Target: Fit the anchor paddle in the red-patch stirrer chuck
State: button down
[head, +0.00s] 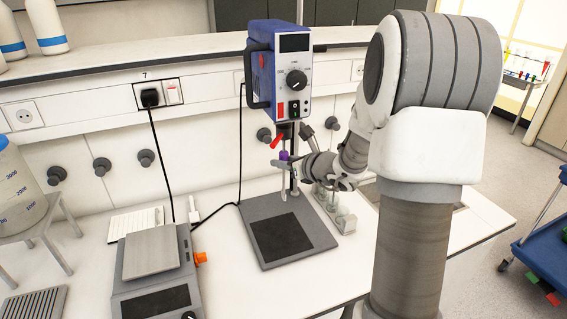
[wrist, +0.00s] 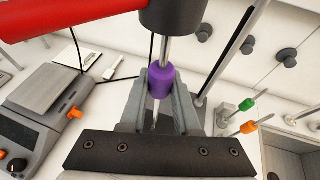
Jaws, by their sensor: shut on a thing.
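The stirrer (head: 278,70) is a blue box with a red patch on its side, standing over a grey base plate. Its dark chuck (head: 286,131) hangs below, with a red handle (head: 277,141) beside it. In the wrist view the chuck (wrist: 173,14) is at the top and the red handle (wrist: 60,22) at upper left. My gripper (wrist: 162,92) is shut on the purple collar (wrist: 161,82) of the anchor paddle. The paddle's shaft (wrist: 166,50) rises to the chuck's underside; how far it enters is hidden. The collar also shows in the head view (head: 284,155).
A stand with green (wrist: 246,104) and orange (wrist: 249,127) collared shafts is right of my gripper. A balance (head: 152,265) with an orange knob stands left of the base plate (head: 262,212). The stirrer's column is close behind my gripper.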

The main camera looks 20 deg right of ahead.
jog(key=shift+r+p, duration=0.65)
jog(key=shift+r, duration=0.35)
jog(key=c, duration=0.6)
grip_release()
jog(key=shift+f, duration=0.1)
jog(key=shift+o, duration=0.2)
